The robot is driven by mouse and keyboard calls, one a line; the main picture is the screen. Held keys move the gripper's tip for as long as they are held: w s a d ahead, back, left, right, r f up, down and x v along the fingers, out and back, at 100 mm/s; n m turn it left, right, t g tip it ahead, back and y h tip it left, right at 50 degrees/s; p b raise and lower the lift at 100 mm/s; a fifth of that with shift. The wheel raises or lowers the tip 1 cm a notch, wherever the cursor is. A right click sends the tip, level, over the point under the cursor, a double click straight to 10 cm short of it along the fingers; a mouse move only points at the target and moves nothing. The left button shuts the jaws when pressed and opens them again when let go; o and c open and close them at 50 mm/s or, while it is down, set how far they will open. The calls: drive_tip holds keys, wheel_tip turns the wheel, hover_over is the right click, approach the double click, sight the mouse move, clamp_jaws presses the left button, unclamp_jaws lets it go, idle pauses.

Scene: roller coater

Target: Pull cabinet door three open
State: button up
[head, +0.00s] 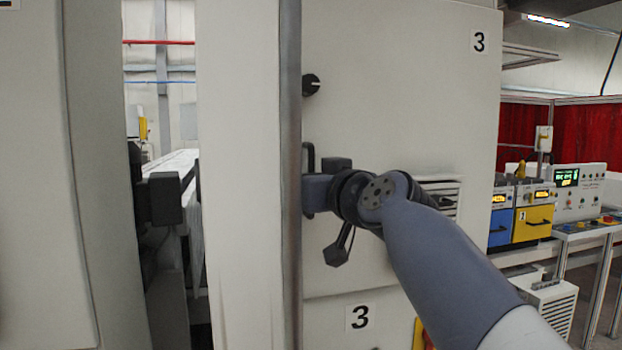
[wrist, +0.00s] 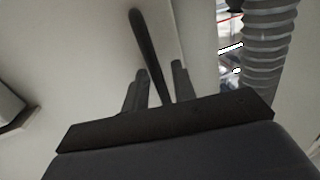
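The pale cabinet door three (head: 400,110) carries a "3" label at its upper right in the head view. It looks closed, with no visible gap along its edge. Its dark bar handle (head: 308,157) is near the left edge, and its lower part is hidden behind my gripper. My gripper (head: 311,195) is at the handle, coming from the right. In the wrist view the handle (wrist: 147,45) runs between the two fingers of my gripper (wrist: 158,80). The fingers look apart, with a small gap on each side of the bar. Contact is not clear.
A dark knob (head: 311,85) sits above the handle. A pale post (head: 240,180) stands left of the door. Blue and yellow units (head: 533,224) stand on a bench at right. The wrist view shows a ribbed grey hose (wrist: 268,50).

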clamp_jaws()
idle(0.5)
